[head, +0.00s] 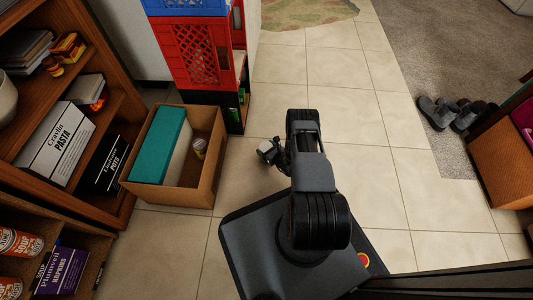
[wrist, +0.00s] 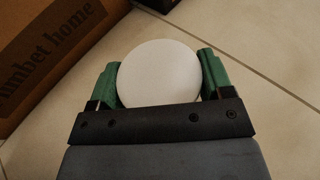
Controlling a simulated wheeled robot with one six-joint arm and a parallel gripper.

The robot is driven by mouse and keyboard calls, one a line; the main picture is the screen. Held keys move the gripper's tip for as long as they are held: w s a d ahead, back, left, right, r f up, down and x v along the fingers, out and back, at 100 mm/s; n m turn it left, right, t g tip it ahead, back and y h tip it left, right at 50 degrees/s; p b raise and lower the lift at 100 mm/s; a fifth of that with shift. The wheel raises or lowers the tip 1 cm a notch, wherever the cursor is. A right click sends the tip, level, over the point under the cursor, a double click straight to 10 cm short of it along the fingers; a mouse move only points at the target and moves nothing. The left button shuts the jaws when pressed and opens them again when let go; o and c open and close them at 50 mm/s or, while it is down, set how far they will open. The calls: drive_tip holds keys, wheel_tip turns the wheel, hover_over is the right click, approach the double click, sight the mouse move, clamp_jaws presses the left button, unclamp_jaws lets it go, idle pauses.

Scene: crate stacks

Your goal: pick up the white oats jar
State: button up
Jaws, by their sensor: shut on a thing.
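A white round-topped jar (wrist: 160,70) sits between the two green finger pads of my gripper (wrist: 160,80) in the wrist view. The pads touch it on both sides, and the gripper is shut on it. I see only its smooth white top; no label shows, and its lower part is hidden. In the head view my gripper (head: 270,152) is at the left of my arm, over the tiled floor and right of the cardboard box. It is small and partly hidden by the arm there, and the jar is hard to make out.
Stacked crates (head: 198,55) stand behind, shelves (head: 120,110) at left. Tile floor (head: 350,110) is clear at right.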

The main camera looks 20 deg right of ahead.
drive_tip(key=c, duration=0.5)
drive_tip(key=shift+o, duration=0.2)
